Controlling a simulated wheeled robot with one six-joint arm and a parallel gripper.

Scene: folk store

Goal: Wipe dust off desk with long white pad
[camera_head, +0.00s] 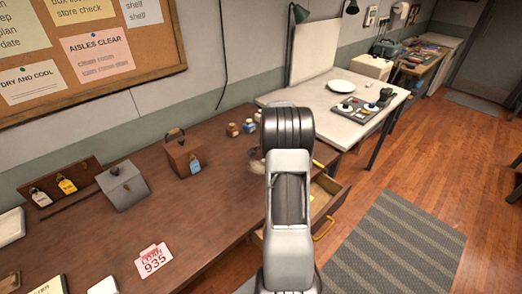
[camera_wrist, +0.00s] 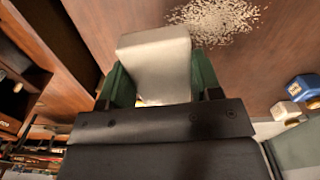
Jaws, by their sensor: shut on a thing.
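The brown desk (camera_head: 125,220) runs along the wall in the head view. In the wrist view, a patch of pale, grainy dust (camera_wrist: 213,20) lies on the desk top (camera_wrist: 130,15). Part of this dust shows beside my arm in the head view (camera_head: 257,163). My gripper (camera_wrist: 160,80) is shut on a white pad (camera_wrist: 155,55), with a green finger on each side of it. The pad's far end is close to the dust in the wrist view; I cannot tell whether it touches the desk. My arm hides the gripper and pad in the head view.
Small bottles (camera_head: 240,128) stand near the desk's far end. An open drawer (camera_head: 328,190) sticks out at the desk's front. Boxes (camera_head: 122,186) and a red-and-white card (camera_head: 153,260) are on the left part. A white table (camera_head: 300,92) stands beyond the desk.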

